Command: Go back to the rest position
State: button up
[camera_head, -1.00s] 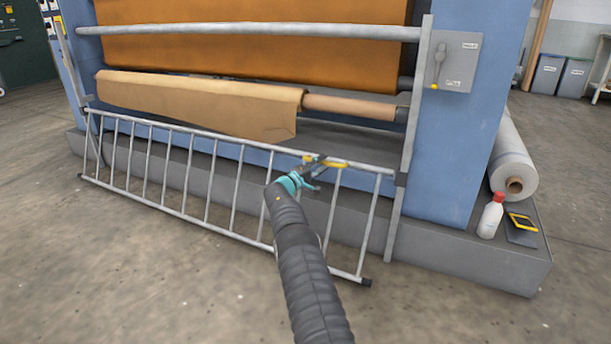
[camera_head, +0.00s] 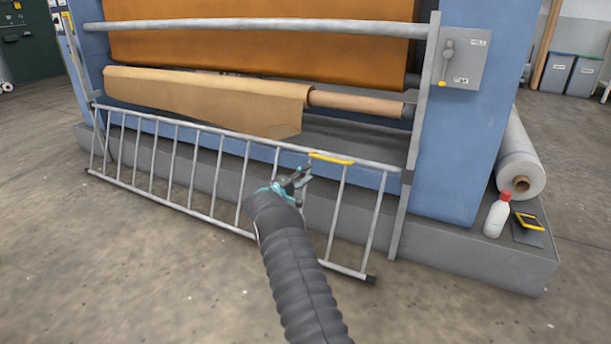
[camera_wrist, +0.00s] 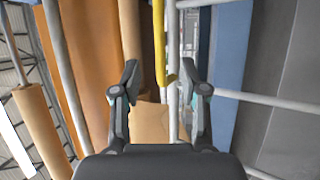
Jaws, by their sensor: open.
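My gripper (camera_head: 293,180) is open and empty in front of the grey barred gate (camera_head: 210,137) of the press. In the head view it is just below and left of the yellow handle (camera_head: 331,158) on the gate's top rail, apart from it. In the wrist view the two fingers of my gripper (camera_wrist: 158,85) stand wide apart, and the yellow handle (camera_wrist: 159,45) shows ahead, beyond the fingertips. The gate stands at a slant along the front of the press.
A grey switch box (camera_head: 460,58) with a lever is on the blue right post. A white bottle with a red cap (camera_head: 497,215), a yellow-black device (camera_head: 527,228) and a white roll (camera_head: 519,160) are on the plinth at right. The floor in front is clear.

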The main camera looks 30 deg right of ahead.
dwell(0.4)
jog(key=s+f+n+g+y, duration=0.2)
jog(key=s+f+y, duration=0.15)
jog(key=f, duration=0.75)
jog(key=s+a+g+y, duration=0.3)
jog(key=s+a+y, duration=0.1)
jog(key=s, duration=0.6)
jog(key=s+a+r+m+t+y+p, duration=0.1)
jog(key=s+a+r+t+y+p, duration=0.1)
jog(key=s+a+r, duration=0.7)
jog(key=s+a+r+m+t+y+p, duration=0.1)
jog(key=s+a+r+y+p, duration=0.4)
jog(key=s+a+r, duration=0.5)
jog(key=s+a+r+m+t+y+p, duration=0.1)
jog(key=s+a+r+t+y+p, duration=0.2)
jog(key=s+a+r, duration=0.7)
jog(key=s+r+y, duration=0.1)
jog(key=s+r, duration=0.2)
jog(key=s, duration=0.3)
jog(key=s+r+y, duration=0.1)
jog(key=s+r, duration=0.3)
jog(key=s, duration=0.2)
jog(key=shift+m+p, duration=0.3)
jog(key=shift+p, duration=0.05)
jog(key=shift+a, duration=0.1)
